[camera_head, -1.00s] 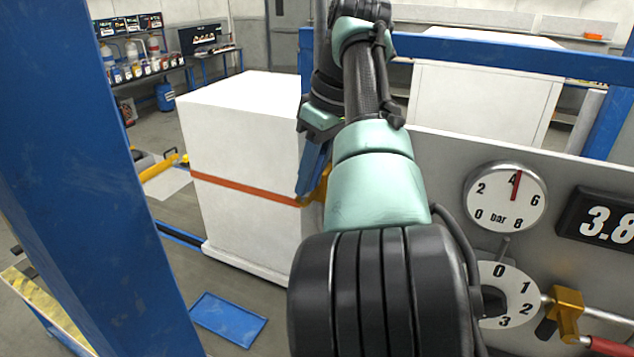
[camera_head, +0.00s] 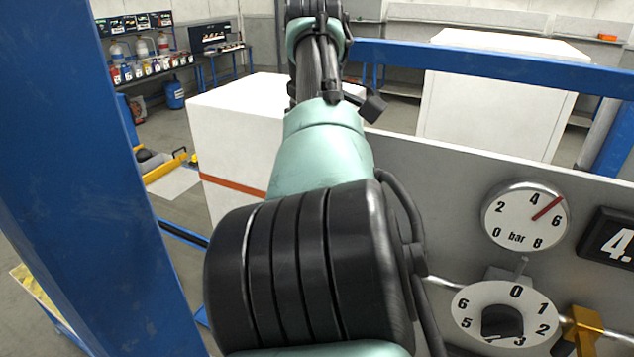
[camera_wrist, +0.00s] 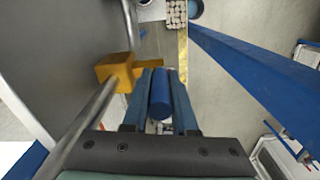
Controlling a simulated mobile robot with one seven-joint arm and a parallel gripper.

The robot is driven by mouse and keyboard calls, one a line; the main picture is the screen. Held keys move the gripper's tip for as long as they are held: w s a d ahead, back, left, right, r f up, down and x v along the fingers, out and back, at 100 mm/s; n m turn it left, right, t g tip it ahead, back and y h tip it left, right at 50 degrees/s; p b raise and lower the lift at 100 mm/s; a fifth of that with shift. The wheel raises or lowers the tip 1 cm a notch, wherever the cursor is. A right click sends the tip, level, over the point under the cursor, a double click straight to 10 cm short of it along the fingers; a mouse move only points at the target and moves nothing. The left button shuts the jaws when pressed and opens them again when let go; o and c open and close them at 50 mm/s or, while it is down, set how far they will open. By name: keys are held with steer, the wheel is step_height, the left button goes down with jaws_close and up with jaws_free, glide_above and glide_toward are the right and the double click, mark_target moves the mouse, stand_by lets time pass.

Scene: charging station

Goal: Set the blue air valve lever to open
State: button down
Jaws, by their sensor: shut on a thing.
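The blue air valve lever (camera_wrist: 160,95) shows in the wrist view as a blue cylinder between the two fingers of my gripper (camera_wrist: 161,73). The fingers are shut on it, one on each side. The valve's yellow-brass body (camera_wrist: 116,71) sits just left of the fingers, on a metal pipe (camera_wrist: 88,125). I cannot tell from this view whether the lever lies along the pipe or across it.
In the head view, a grey panel holds a bar gauge (camera_head: 525,215), a digital display (camera_head: 615,240) starting with 4, and a numbered dial (camera_head: 465,305). A blue post (camera_head: 80,150) stands close on the left.

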steer(key=c, duration=0.7)
jaws_free()
